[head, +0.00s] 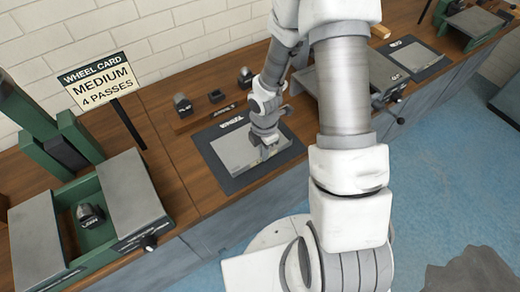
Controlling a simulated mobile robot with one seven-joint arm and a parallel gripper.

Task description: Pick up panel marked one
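A flat grey sheet (234,152) lies on a dark mat (212,168) on the wooden bench. It may be the panel, but no mark "one" can be read on it. My gripper (268,150) points down at the right part of this sheet, touching it or just above it. The fingers are small and partly hidden by the wrist, so I cannot tell whether they are open or hold the sheet's edge.
A "WHEEL CARD" sign (100,84) reads "MEDIUM 4 PASSES". A green machine (62,222) with a block marked "LOW" stands at left. Small dark blocks sit on a wooden rack (200,119) behind the mat. Another dark mat (433,68) lies at right.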

